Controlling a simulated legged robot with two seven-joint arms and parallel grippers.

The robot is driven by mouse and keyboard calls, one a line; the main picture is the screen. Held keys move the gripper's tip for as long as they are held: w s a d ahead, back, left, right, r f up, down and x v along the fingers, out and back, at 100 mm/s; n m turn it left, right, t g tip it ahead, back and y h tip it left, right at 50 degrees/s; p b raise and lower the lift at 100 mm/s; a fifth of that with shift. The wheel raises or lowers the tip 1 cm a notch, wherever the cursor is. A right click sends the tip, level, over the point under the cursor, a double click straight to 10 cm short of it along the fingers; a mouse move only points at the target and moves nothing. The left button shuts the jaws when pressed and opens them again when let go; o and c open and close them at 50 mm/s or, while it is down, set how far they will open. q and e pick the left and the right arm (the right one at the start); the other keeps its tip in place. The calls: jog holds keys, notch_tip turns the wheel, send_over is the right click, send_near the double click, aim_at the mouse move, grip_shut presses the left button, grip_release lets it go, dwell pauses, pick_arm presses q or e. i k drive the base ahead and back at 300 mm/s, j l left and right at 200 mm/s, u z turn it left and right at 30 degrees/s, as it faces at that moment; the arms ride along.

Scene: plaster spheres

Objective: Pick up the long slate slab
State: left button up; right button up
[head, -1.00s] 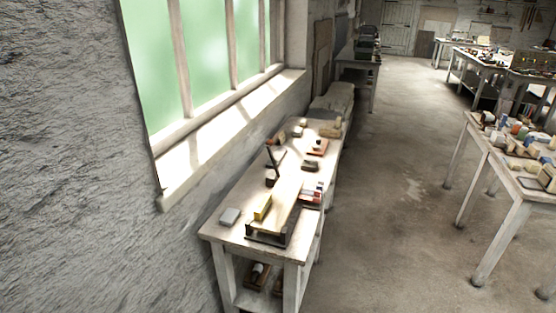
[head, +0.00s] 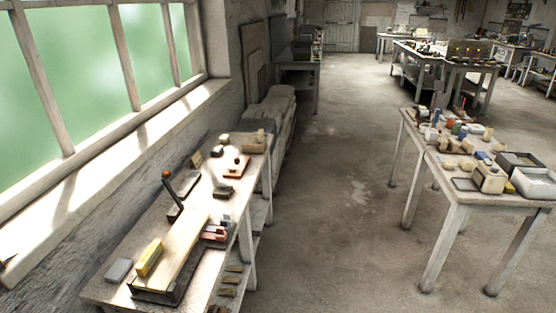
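I cannot make out a long slate slab for certain in the head view. On the bench under the window, a long pale board (head: 182,250) lies lengthwise on a dark base (head: 150,295). A small grey block (head: 118,270) and a yellow block (head: 149,257) lie to its left. Farther back is a dark item with a red-knobbed upright handle (head: 167,182). Neither of my grippers shows in the view.
The window bench (head: 98,289) runs along the left wall, with several small pieces on its lower shelf (head: 230,280). A table (head: 455,189) on the right holds blocks, bottles and open trays. The floor (head: 340,220) between them is clear. More tables stand at the back.

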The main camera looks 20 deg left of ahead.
aim_at(186, 186)
jog(key=i+l+z, duration=0.25)
jog(key=i, duration=0.3)
jog(key=i+l+z, duration=0.1)
jog(key=i+z, duration=0.15)
jog(key=i, duration=0.25)
jog(key=i+j+u, duration=0.1)
jog(key=i+u, duration=0.3)
jog(key=i, duration=0.2)
jog(key=i+u, duration=0.4)
jog(key=i, duration=0.15)
jog(key=i+l+u, duration=0.35)
jog(key=i, duration=0.2)
jog(key=i+j+u, duration=0.1)
jog(key=i+u, duration=1.05)
jog(key=u, duration=0.15)
jog(key=i+l+u, duration=0.4)
jog(key=k+j, duration=0.1)
